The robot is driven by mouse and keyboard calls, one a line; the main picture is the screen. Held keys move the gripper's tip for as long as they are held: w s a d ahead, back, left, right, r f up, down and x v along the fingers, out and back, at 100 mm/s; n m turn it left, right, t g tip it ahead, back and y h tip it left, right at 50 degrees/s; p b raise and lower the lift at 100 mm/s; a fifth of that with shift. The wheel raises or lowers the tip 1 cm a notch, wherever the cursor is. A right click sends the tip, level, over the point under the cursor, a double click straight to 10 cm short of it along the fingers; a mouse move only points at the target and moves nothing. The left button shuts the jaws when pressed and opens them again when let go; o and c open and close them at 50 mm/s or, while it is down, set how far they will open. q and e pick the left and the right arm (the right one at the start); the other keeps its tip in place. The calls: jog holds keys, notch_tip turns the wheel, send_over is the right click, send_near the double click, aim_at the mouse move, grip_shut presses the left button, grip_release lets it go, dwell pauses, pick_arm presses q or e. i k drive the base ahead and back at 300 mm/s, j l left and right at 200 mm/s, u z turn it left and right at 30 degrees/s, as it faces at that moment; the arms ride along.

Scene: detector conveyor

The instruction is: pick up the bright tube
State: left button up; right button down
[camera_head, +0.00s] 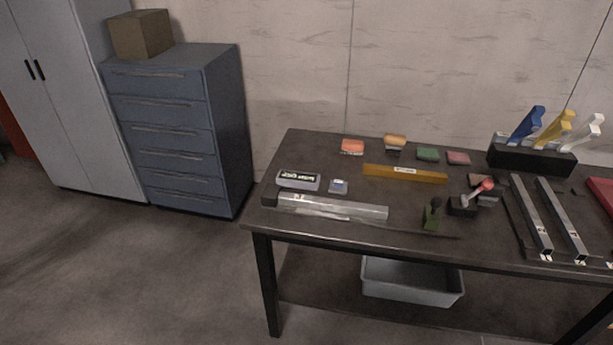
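A long bright silvery tube (332,207) lies on the dark table (350,228) along its front left part, roughly parallel to the front edge. It has a dark block (270,200) at its left end. It looks shiny or see-through, and nothing touches it from above. Neither of my grippers shows in the head view.
A white-and-black device (298,180) and a small box (338,186) stand behind the tube. A dark green upright item (433,215) stands to its right. An orange bar (404,174) lies farther back. Two metal rails (530,215) lie at right. A grey bin (412,280) sits below.

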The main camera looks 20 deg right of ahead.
aim_at(319, 203)
jog(key=u, duration=0.35)
jog(key=k+l+u, duration=0.1)
jog(key=l+u, duration=0.35)
jog(key=k+l+u, duration=0.15)
jog(key=l+u, duration=0.15)
jog(key=u, duration=0.2)
jog(key=k+l+u, duration=0.4)
jog(key=k+l, duration=0.9)
jog(key=l, duration=0.15)
